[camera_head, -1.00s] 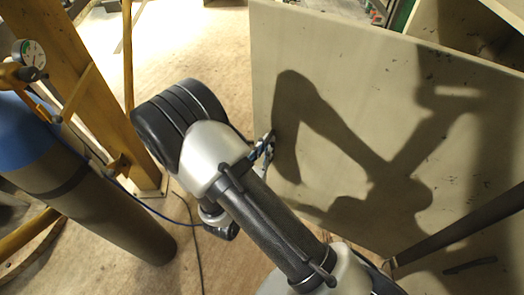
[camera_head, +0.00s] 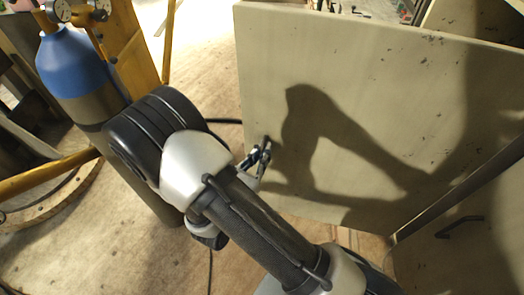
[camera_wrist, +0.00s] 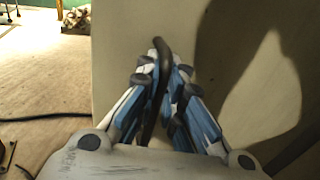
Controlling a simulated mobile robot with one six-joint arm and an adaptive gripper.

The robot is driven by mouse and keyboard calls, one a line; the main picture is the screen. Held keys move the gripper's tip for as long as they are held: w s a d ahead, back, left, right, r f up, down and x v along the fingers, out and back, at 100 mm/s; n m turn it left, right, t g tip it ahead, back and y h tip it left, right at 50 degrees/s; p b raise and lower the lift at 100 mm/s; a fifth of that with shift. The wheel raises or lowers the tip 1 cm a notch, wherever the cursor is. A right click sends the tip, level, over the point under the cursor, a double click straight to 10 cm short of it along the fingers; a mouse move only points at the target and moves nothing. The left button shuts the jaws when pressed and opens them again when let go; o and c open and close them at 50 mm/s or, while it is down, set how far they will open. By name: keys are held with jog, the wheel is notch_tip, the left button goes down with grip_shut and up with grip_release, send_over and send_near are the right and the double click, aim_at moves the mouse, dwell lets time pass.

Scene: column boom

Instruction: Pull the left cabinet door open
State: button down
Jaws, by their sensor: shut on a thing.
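The left cabinet door (camera_head: 370,80) is a large beige panel in the middle and right of the head view, with the shadow of my arm across it. Its dark bar handle (camera_wrist: 160,72) sits near the door's left edge. My gripper (camera_head: 258,157) is at this handle, beside the door face. In the wrist view my gripper (camera_wrist: 163,80) has its blue and grey fingers closed around the handle. The door's beige face (camera_wrist: 125,40) stands behind the fingers.
A second beige panel with a dark handle (camera_head: 460,225) lies at the lower right. A blue-topped gas cylinder (camera_head: 75,62) with gauges stands at the left, beside a yellow frame (camera_head: 135,45). Wooden floor (camera_head: 205,75) is bare between cylinder and door. A dark cable crosses it.

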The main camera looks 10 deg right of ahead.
jog(key=shift+w+a+r, duration=0.1)
jog(key=shift+r, duration=0.15)
jog(key=c, duration=1.7)
grip_release()
jog(key=v, duration=1.2)
jog(key=shift+f, duration=0.15)
